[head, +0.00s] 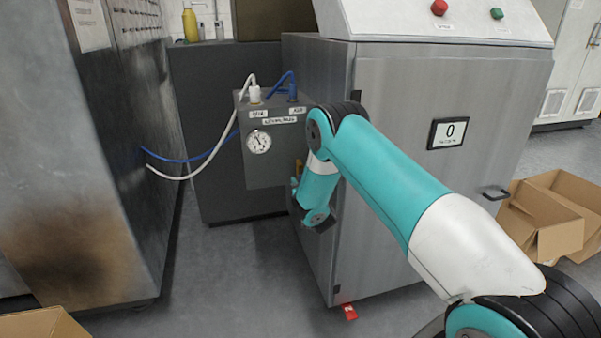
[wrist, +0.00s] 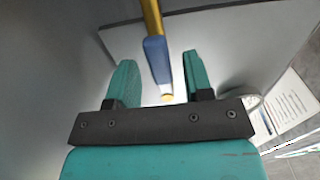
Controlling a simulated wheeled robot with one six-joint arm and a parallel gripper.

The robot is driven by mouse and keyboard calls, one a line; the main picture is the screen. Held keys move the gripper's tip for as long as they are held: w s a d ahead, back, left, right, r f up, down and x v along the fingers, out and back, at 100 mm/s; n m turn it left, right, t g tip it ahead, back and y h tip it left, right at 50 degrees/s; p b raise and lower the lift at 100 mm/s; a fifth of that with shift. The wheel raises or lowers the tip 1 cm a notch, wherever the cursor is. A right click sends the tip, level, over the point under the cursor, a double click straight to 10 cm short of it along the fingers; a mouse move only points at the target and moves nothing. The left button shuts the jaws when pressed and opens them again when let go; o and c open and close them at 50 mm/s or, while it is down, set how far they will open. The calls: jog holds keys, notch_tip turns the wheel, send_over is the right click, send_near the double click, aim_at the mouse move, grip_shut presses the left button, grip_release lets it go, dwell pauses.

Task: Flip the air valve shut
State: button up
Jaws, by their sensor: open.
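The air valve's blue lever (wrist: 155,62) shows in the wrist view, with a brass-yellow part (wrist: 152,17) at its far end. My gripper (wrist: 160,60) is open, with one teal finger on each side of the lever. Gaps show between the lever and both fingers, so it is not gripped. In the head view my arm reaches down in front of the grey box (head: 262,178) and hides most of the valve. The box carries a round gauge (head: 259,142), which also shows at the right in the wrist view (wrist: 248,101).
White and blue hoses (head: 210,158) run from the box to the left cabinet (head: 75,200). A large steel cabinet (head: 400,210) with a display reading 0 stands close on the right. Cardboard boxes (head: 545,225) lie at far right. Floor shows between the cabinets.

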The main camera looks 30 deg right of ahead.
jog(key=shift+x, duration=1.1)
grip_shut()
jog(key=shift+a+f, duration=0.1)
jog(key=shift+a, duration=0.1)
